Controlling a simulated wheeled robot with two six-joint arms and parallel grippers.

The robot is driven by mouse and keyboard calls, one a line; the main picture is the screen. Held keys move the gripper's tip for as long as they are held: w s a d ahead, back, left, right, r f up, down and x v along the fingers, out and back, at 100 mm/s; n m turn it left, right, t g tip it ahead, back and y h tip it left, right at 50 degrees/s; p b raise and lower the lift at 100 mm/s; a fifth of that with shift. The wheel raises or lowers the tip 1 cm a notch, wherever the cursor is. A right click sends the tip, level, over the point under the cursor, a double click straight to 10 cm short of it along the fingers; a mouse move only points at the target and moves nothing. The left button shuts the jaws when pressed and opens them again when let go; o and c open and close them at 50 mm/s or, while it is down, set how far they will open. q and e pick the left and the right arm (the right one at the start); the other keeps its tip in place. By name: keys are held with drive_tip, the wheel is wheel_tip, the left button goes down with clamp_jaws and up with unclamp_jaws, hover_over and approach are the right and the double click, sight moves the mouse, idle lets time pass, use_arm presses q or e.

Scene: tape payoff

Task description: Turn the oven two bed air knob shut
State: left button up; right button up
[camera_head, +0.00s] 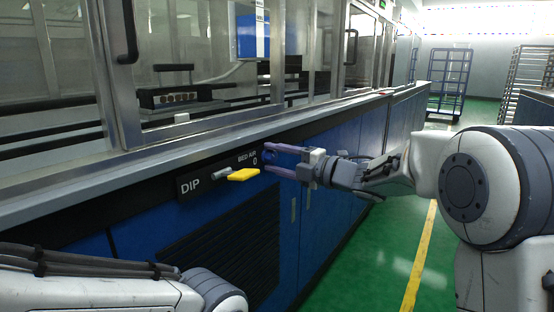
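A dark control panel (196,183) on the blue cabinet front reads "DIP", "BED AIR" and "0". A yellow lever handle (243,174) sticks out from it, with a short grey piece (221,171) to its left. I cannot tell which oven the panel belongs to. My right gripper (268,159) is just right of the panel, its purple fingers spread and pointing left. A small dark blue shape shows between the fingers; I cannot tell whether it is a knob or part of the cabinet. The yellow handle is apart from the fingers. My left gripper is out of view.
A metal ledge (226,128) runs along the machine above the panel, below glass doors with black handles. A dark louvred vent (225,245) lies below. Green floor (385,255) with a yellow line is clear at right. A blue wheeled rack (449,80) stands far back.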

drive_tip(key=shift+d, duration=0.15)
drive_tip(key=shift+s+d, duration=0.15)
drive_tip(key=shift+d, duration=0.1)
drive_tip(key=p+v, duration=0.2)
drive_tip(key=v, duration=0.7)
drive_tip(key=shift+s+d, duration=0.25)
drive_tip(key=shift+s, duration=0.05)
drive_tip(key=shift+p, duration=0.3)
